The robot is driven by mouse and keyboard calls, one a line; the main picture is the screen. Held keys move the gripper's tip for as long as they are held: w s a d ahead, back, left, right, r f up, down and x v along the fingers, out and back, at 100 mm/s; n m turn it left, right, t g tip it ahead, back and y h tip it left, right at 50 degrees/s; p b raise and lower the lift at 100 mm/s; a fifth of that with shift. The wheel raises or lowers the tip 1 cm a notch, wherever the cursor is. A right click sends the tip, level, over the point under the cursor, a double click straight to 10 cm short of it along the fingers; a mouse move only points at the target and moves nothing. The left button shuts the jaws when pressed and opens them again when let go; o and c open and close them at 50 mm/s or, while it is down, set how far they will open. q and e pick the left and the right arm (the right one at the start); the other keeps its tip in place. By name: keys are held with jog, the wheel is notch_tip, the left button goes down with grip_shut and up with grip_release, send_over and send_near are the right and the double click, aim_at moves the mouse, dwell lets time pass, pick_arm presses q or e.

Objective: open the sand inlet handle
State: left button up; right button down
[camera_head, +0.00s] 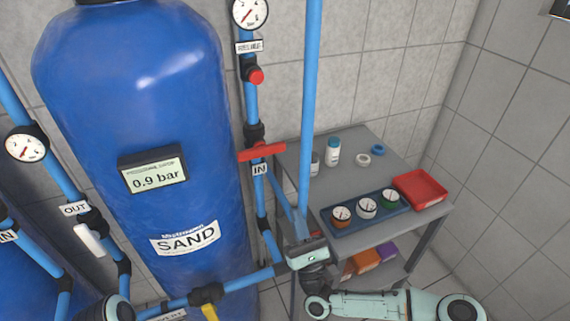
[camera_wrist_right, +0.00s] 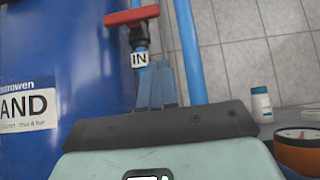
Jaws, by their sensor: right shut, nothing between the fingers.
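The sand inlet handle (camera_head: 262,151) is a red lever on the blue vertical pipe to the right of the SAND tank (camera_head: 140,120). It lies crosswise to the pipe, above a white IN label (camera_head: 260,169). In the right wrist view the handle (camera_wrist_right: 131,15) shows at the top, beyond the fingertips. My right gripper (camera_head: 298,222) is below and to the right of the handle, apart from it. In the right wrist view its fingers (camera_wrist_right: 157,85) are together with nothing between them. My left gripper is not in view.
A thick blue vertical pipe (camera_head: 309,110) stands just right of the handle. A yellow handle (camera_head: 208,296) sits on the lower pipe.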

pick_arm(q)
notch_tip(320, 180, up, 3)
jog(key=p, duration=0.3)
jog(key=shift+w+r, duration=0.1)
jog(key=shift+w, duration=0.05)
pick_arm(e)
jog(key=s+r+x, duration=0.2)
jog(key=x, duration=1.1)
jog(key=shift+d, duration=0.3)
pick_arm(q)
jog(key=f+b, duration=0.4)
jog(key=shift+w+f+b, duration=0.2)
jog(key=shift+b, duration=0.1)
pick_arm(e)
jog(key=shift+w+d+r, duration=0.1)
jog(key=shift+d+r, duration=0.2)
jog(key=shift+r, duration=0.25)
jog(key=shift+w+d+r, duration=0.1)
jog(key=shift+d+r, duration=0.25)
jog(key=shift+r, duration=0.25)
pick_arm(q)
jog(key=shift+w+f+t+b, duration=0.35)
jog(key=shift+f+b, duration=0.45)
jog(key=shift+b, duration=0.2)
pick_arm(e)
jog(key=v, duration=1.3)
jog(key=shift+s+f, duration=0.15)
jog(key=shift+f, duration=0.05)
